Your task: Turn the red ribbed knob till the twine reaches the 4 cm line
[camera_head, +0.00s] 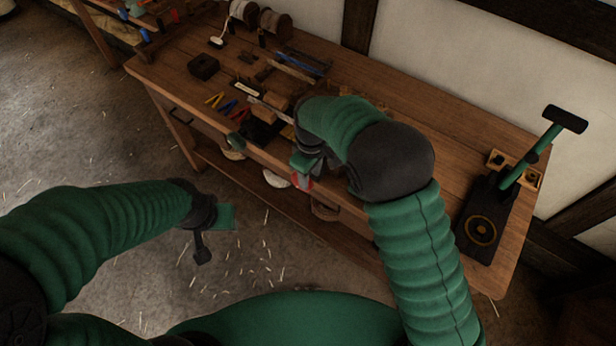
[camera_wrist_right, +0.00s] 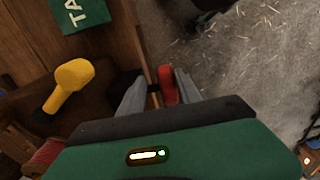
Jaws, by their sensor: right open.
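The red knob (camera_head: 304,182) shows at the front edge of the workbench, partly hidden by my right gripper (camera_head: 307,168). In the right wrist view the red knob (camera_wrist_right: 168,86) lies between the two grey fingers of my right gripper (camera_wrist_right: 160,78), nearer the right finger. The gripper is open around it; I cannot tell whether a finger touches it. My left gripper (camera_head: 213,232) hangs over the floor, away from the bench, and its opening is unclear. I cannot make out the twine or the 4 cm line.
The workbench (camera_head: 450,130) carries wooden blocks, coloured tools and spools (camera_head: 276,22) to the left. A black stand with a green lever (camera_head: 520,165) is at the right end. In the right wrist view a yellow handle (camera_wrist_right: 70,84) and a green card (camera_wrist_right: 80,12) lie left.

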